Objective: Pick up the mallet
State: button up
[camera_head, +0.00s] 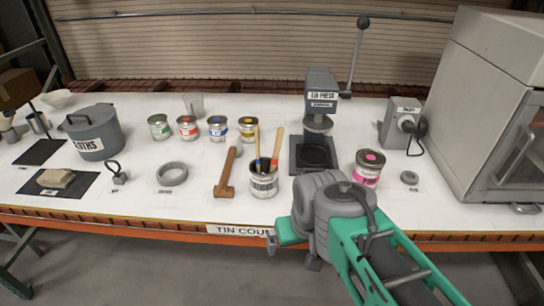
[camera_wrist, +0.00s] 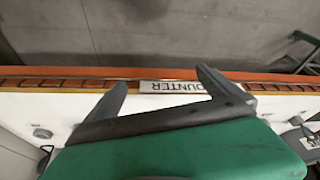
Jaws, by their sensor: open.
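The wooden mallet (camera_head: 226,172) lies on the white counter in the head view, its handle pointing away and its head near the front edge. It lies just left of a can holding brushes. My gripper (camera_head: 291,254) is at the counter's front edge, to the right of and nearer than the mallet, apart from it. In the wrist view my gripper (camera_wrist: 162,80) has its two dark fingers spread with nothing between them. The mallet is not seen in the wrist view.
The brush can (camera_head: 263,182) stands between the mallet and my arm. A grey ring (camera_head: 172,174) lies to the mallet's left. Several paint tins (camera_head: 188,128) stand behind, with a lid press (camera_head: 319,125) at the right.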

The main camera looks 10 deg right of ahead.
aim_at(233, 139)
jog(key=k, duration=0.5)
jog(key=z, duration=0.05)
jog(key=i, duration=0.8)
jog(key=u, duration=0.95)
jog(key=i, duration=0.6)
jog(key=u, duration=0.75)
